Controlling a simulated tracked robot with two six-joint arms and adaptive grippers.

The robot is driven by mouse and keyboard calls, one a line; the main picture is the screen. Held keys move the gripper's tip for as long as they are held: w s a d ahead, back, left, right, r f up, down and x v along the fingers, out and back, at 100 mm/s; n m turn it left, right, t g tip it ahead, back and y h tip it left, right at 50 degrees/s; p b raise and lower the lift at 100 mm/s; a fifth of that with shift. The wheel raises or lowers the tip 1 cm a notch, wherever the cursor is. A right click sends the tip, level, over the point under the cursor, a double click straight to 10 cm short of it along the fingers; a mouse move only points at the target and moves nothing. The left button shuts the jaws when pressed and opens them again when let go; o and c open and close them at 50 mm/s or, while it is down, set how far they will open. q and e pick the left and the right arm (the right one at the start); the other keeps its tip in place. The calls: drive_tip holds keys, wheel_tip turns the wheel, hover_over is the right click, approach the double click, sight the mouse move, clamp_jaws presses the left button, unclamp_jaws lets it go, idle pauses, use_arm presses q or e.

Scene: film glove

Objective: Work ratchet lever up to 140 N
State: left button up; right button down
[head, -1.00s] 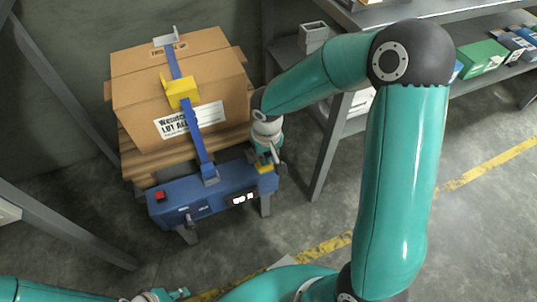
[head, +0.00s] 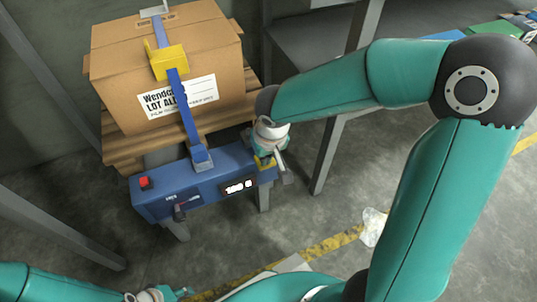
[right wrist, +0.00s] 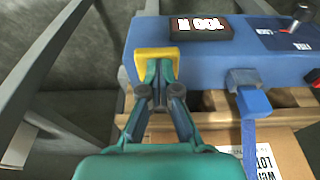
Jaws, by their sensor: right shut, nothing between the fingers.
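A blue tensioner unit (head: 207,186) stands in front of a strapped carton (head: 208,65). Its display (head: 239,186) also shows inverted in the right wrist view (right wrist: 198,26); it seems to read 100 N, blurred. A yellow-topped piece, apparently the ratchet lever (right wrist: 147,52), is at the unit's right end in the head view. My right gripper (right wrist: 158,70) is shut and empty, its fingertips against or just beside the yellow piece; contact is unclear. A blue strap (head: 187,118) runs over the carton down to the unit. My left gripper (head: 182,292) is low at left, jaws unclear.
A red button (head: 145,182) and a small dark switch handle (head: 183,209) are on the unit. A yellow guard (head: 168,63) holds the strap at the carton's edge. Grey shelving (head: 335,145) stands right of the unit. Floor in front is mostly clear.

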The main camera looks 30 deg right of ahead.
drive_tip(key=shift+s+f+b, duration=0.25)
drive_tip(key=shift+f+b, duration=0.1)
drive_tip(key=shift+f, duration=0.15)
drive_tip(key=shift+s+a+f, duration=0.1)
idle(0.3)
drive_tip(key=r+p, duration=0.1)
drive_tip(key=r, duration=0.1)
drive_tip(key=r+p, duration=0.2)
drive_tip(key=r, duration=0.1)
drive_tip(key=shift+w, duration=0.2)
drive_tip(key=s+r+p, duration=0.3)
drive_tip(key=s+r, duration=0.2)
drive_tip(key=r, duration=0.3)
drive_tip(key=shift+a, duration=0.35)
drive_tip(key=shift+s, duration=0.1)
